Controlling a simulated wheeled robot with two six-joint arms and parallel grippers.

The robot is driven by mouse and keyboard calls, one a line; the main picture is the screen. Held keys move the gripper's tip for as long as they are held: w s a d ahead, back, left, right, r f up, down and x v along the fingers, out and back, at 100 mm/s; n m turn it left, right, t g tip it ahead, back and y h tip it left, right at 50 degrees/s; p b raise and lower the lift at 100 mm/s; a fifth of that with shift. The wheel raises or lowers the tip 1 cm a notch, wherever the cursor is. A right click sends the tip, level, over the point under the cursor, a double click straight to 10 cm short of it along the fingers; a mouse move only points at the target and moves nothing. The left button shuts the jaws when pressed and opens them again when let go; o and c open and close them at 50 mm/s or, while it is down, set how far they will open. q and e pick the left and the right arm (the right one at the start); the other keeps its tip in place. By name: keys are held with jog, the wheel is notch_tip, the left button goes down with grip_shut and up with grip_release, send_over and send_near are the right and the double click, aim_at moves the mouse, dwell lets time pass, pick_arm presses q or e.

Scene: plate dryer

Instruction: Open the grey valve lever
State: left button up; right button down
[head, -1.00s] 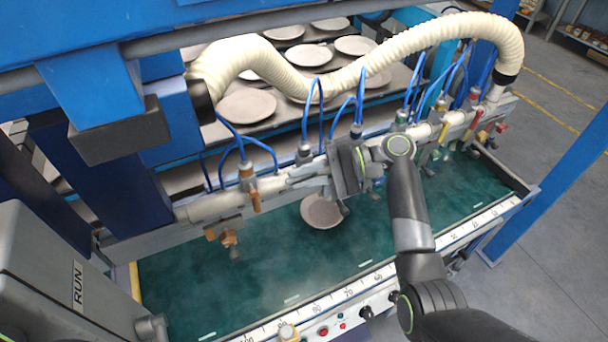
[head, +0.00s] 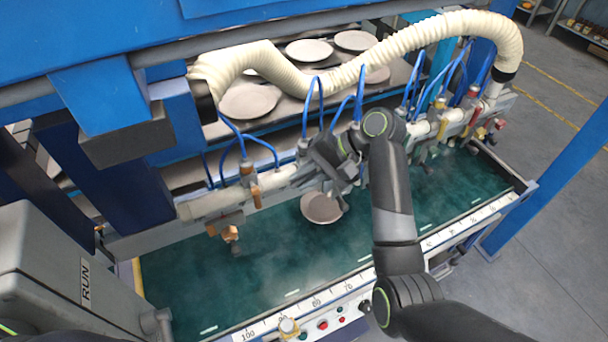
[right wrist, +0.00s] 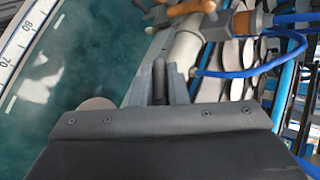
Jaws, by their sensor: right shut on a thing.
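My right gripper (head: 316,170) is at the middle of the pale pipe (head: 222,206) in the head view, below a blue hose fitting. In the right wrist view its fingers (right wrist: 160,88) are close together around a narrow dark grey piece, which I take for the grey valve lever (right wrist: 159,76). The gripper body and wrist hide most of the lever and its valve in the head view. How far the lever is turned cannot be told. My left gripper is out of the picture.
An orange-brown valve (head: 256,194) sits left on the pipe, with yellow and red valves (head: 474,92) to the right. Blue hoses loop above. A plate (head: 321,208) lies on the green belt (head: 265,260) below. A white corrugated hose (head: 410,42) arches overhead.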

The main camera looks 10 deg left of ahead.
jog(key=shift+f, duration=0.1)
dwell(0.5)
jog(key=c, duration=1.4)
grip_release()
jog(key=shift+w+d, duration=0.1)
jog(key=shift+c, duration=0.2)
